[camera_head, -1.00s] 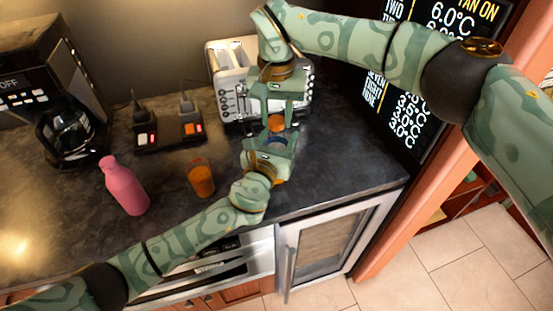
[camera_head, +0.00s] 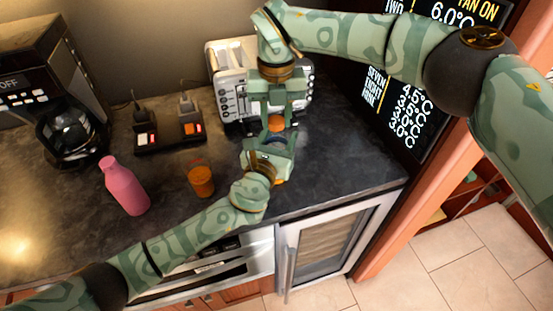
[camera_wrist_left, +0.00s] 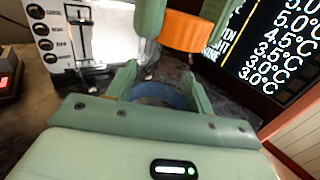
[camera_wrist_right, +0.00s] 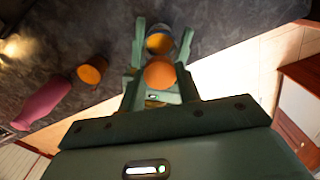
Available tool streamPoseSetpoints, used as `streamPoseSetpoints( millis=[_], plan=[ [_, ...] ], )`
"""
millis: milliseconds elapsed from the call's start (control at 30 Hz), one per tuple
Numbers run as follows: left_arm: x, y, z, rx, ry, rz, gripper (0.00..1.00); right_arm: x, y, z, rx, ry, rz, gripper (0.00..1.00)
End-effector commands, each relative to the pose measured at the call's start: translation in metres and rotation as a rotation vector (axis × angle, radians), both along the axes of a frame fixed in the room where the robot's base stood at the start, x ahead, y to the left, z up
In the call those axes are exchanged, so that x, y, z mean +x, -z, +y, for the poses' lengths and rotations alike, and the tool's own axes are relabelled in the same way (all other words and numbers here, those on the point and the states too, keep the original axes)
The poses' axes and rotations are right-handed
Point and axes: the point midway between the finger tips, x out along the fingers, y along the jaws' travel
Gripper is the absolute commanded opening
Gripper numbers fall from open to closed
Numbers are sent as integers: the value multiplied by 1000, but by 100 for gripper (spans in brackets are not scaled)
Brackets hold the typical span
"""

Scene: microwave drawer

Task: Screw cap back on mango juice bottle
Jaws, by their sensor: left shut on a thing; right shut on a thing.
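My right gripper (camera_head: 277,118) points down from above and is shut on the orange cap (camera_head: 276,125). The cap also shows in the left wrist view (camera_wrist_left: 185,32) and the right wrist view (camera_wrist_right: 160,73). My left gripper (camera_head: 270,146) is just below, shut on the juice bottle (camera_head: 279,180). Most of the bottle is hidden by that gripper; orange juice shows at its bottom. Its bluish top part shows between the left fingers in the left wrist view (camera_wrist_left: 158,95). The cap is above the bottle, apparently apart from it.
A white toaster (camera_head: 228,92) stands behind the grippers. A power strip (camera_head: 170,137) and coffee maker (camera_head: 70,135) are further left.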

Motion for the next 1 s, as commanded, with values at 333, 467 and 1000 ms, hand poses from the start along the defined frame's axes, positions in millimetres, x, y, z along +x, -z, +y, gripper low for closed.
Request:
streamPoseSetpoints(
  millis=[333, 467, 1000],
  plan=[
    [-1, 1, -1, 1, 2, 1, 0, 2, 0, 0, 0, 1114, -3, 6],
    [-1, 1, -1, 1, 2, 1, 0, 2, 1, -1, 0, 1487, -3, 6],
    [-1, 1, -1, 0, 2, 1, 0, 2, 1, 0, -1, 1687, -3, 55]
  ],
)
